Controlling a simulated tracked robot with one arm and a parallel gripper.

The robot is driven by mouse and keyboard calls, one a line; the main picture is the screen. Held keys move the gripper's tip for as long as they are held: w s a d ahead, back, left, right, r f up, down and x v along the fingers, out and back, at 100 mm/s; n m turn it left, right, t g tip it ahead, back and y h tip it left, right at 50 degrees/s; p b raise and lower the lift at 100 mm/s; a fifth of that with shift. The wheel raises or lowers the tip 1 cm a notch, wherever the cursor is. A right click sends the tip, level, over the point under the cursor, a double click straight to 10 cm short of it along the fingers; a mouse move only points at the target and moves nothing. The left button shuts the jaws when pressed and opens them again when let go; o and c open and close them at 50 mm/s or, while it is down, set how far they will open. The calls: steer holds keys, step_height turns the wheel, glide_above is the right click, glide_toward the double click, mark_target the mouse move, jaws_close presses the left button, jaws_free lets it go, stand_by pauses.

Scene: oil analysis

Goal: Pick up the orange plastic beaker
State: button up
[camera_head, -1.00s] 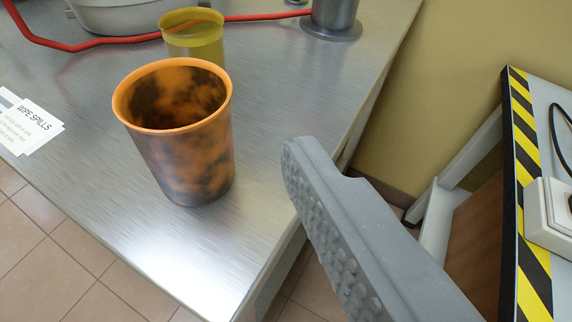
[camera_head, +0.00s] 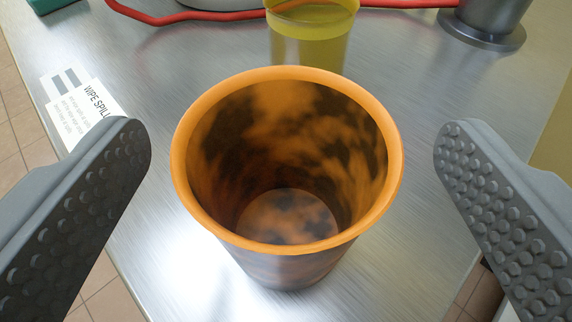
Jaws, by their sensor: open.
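The orange plastic beaker (camera_head: 290,265) stands upright on the metal table, with dark stains on its walls and floor. I look down into it and it looks empty. My gripper (camera_head: 292,150) is open, with one studded grey finger to the left of the beaker and one to the right. Gaps show between both fingers and the beaker's rim in the picture; neither finger appears to touch it.
A yellow translucent beaker (camera_head: 310,50) stands just behind the orange one. A red hose (camera_head: 165,19) runs along the back, and a metal cylinder (camera_head: 489,18) stands at back right. Paper labels (camera_head: 92,110) lie at left on the metal table (camera_head: 190,75).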

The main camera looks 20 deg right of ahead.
mark_target(288, 100)
steer(key=shift+b+x, duration=0.5)
steer(key=shift+x, duration=1.7)
steer(key=shift+a+f, duration=0.1)
steer(key=c, duration=1.1)
